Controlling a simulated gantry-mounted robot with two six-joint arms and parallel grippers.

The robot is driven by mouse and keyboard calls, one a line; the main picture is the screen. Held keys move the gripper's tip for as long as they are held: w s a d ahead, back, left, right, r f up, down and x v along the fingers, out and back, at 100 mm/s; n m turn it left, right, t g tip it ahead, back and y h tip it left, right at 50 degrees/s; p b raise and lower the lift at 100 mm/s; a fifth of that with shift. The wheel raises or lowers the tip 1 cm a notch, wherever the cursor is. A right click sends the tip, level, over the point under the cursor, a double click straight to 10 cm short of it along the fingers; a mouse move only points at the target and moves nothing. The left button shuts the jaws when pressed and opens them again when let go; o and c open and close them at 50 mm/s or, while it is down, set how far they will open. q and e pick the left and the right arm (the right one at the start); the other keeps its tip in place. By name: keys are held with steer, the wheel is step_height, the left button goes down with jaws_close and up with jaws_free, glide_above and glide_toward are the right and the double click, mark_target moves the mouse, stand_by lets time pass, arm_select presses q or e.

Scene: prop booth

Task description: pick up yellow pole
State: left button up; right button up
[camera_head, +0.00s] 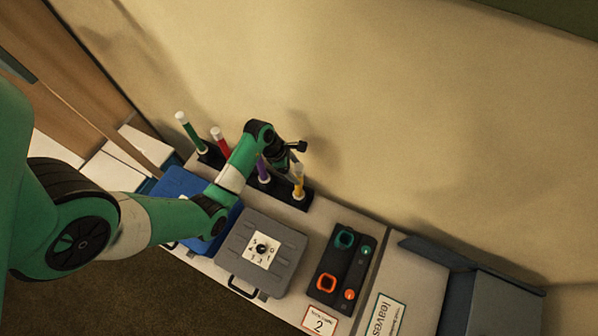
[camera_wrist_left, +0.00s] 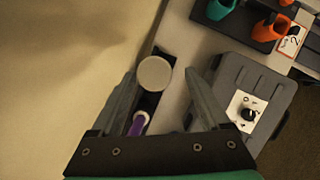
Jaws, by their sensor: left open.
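The yellow pole (camera_head: 299,189) stands upright in the right end of a black rack (camera_head: 279,191) near the wall. My left gripper (camera_head: 296,166) is above it, close to its white top. In the left wrist view, a round white cap (camera_wrist_left: 154,73), which appears to be the yellow pole's top, lies between the two open fingers of my left gripper (camera_wrist_left: 163,76), with no clear contact. The pole's yellow body is hidden there. My right gripper is not in view.
A purple pole (camera_head: 263,170) stands just left of the yellow one; it shows in the wrist view (camera_wrist_left: 137,127). Red (camera_head: 221,143) and green (camera_head: 190,133) poles stand further left. A grey case (camera_head: 283,257), blue case (camera_head: 178,184) and black holder block (camera_head: 340,268) are nearby.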

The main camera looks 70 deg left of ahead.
mark_target(302, 176)
arm_select(q)
steer(key=shift+b+x, duration=0.4)
steer(key=shift+x, duration=2.6)
steer(key=shift+w+a, duration=0.1)
jaws_close()
